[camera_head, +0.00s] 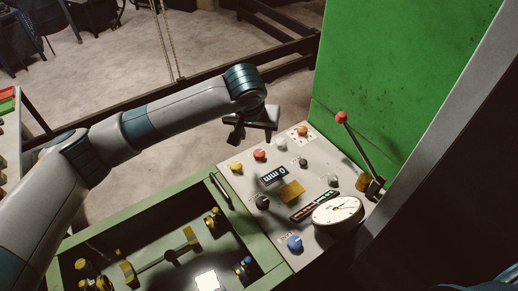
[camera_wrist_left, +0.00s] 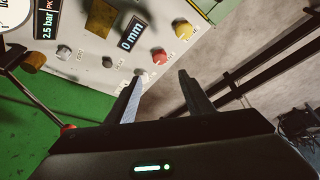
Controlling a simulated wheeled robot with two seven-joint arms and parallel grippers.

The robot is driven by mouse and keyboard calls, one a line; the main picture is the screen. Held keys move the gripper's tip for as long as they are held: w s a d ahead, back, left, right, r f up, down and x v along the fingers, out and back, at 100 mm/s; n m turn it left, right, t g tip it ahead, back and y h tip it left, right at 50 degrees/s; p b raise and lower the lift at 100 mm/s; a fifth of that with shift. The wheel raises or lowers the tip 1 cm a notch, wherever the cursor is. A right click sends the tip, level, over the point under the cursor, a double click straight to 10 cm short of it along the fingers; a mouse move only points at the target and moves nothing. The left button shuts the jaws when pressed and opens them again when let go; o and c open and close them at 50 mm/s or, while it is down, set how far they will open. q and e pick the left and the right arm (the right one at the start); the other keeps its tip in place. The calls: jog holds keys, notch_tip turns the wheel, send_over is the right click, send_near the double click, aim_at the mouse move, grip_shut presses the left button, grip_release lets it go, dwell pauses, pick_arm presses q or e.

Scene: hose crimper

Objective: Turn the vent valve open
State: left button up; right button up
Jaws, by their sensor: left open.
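I cannot read a label that marks the vent valve. A blue knob (camera_head: 294,243) sits at the near edge of the grey control panel (camera_head: 240,183). Another small blue fitting (camera_head: 246,264) shows inside the green-framed box below. My left gripper (camera_head: 252,126) hangs above the far left edge of the panel, well away from both blue parts. Its two fingers (camera_wrist_left: 158,88) are apart with nothing between them in the left wrist view. That view shows red and yellow buttons beyond the fingertips and neither blue part. My right gripper does not show.
A round gauge (camera_head: 338,209) and a lever with a red ball (camera_head: 341,117) stand at the panel's right side. A red button (camera_head: 260,155), a yellow button (camera_head: 235,167) and a 0 mm display (camera_wrist_left: 131,33) lie on it. A green wall (camera_head: 420,70) rises behind.

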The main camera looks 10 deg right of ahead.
aim_at(259, 153)
pick_arm(q)
jog(key=p+x, duration=0.4)
jog(key=x, duration=0.8)
jog(key=shift+w+d+f, duration=0.1)
jog(key=shift+w+f, duration=0.05)
jog(key=shift+f, duration=0.05)
jog(key=shift+x, duration=0.95)
jog(key=c, duration=1)
